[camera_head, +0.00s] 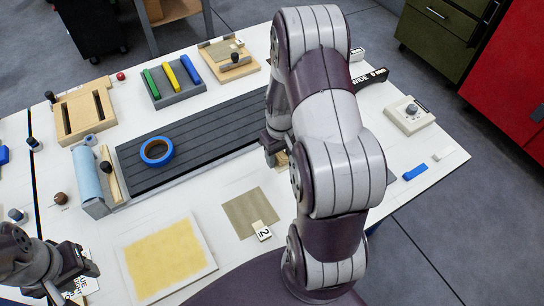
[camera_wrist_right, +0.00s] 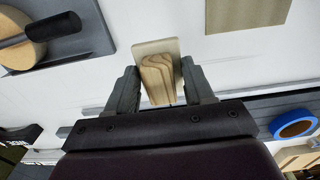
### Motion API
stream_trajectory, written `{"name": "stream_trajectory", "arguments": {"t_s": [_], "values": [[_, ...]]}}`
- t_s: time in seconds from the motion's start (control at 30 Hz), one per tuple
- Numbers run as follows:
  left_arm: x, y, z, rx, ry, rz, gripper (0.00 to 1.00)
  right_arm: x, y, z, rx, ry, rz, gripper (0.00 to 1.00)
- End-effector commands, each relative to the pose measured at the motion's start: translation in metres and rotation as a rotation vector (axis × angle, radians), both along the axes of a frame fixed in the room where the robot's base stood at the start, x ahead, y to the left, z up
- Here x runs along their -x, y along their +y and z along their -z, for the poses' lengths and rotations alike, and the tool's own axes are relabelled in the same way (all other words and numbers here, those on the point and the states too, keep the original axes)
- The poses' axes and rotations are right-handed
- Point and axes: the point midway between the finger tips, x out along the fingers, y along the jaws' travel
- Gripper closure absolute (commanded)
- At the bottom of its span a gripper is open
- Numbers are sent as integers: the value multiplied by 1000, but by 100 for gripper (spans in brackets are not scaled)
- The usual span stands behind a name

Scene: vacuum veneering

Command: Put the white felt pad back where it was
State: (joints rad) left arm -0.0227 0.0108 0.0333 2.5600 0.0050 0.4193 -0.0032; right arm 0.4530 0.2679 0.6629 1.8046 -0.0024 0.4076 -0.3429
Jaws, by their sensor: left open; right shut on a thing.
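My right gripper (camera_wrist_right: 158,85) is shut on a small block with a layered wooden grip and a pale, cream-white plate (camera_wrist_right: 147,48), which I take to be the white felt pad. In the head view only a bit of wood (camera_head: 282,159) shows under this gripper, beside the front edge of the grey slatted bed; my right arm hides the rest. I cannot tell whether the pad touches the table. My left gripper (camera_head: 84,266) is open and empty at the lower left, near the cream-yellow panel.
A grey tray (camera_wrist_right: 100,40) with a wooden, black-handled tool lies beside the pad. The slatted bed (camera_head: 215,135) carries blue tape (camera_head: 157,151). A brown veneer sheet (camera_head: 240,212) and yellow panel (camera_head: 165,260) lie in front. A blue strip (camera_head: 415,172) and small white piece (camera_head: 443,154) lie right.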

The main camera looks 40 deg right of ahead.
Motion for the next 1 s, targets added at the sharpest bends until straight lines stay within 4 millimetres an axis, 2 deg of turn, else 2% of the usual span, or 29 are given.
{"name": "stream_trajectory", "arguments": {"t_s": [0.1, 0.2, 0.43, 0.8, 0.83, 0.9, 1.0], "values": [[0, 0, -8, 0, 0, 0, 57, -23, 3, 12, 0, 1, 0, 72], [0, 0, -9, 0, 0, 0, 57, -32, 5, 20, 0, 1, 1, 72], [0, 0, -20, 0, 0, 0, 57, -33, 5, 56, -1, 2, 2, 72], [0, 0, -16, 0, 0, 0, 57, -33, 4, 64, 0, 0, 3, 72], [0, 0, -16, 0, 0, 0, 57, -33, 4, 64, 0, 0, 3, 44], [0, 0, -17, 0, 0, 0, 57, -33, 4, 63, 0, 0, 3, 22], [0, 0, -17, 0, 0, 0, 57, -33, 4, 63, 0, 0, 3, 22]]}}
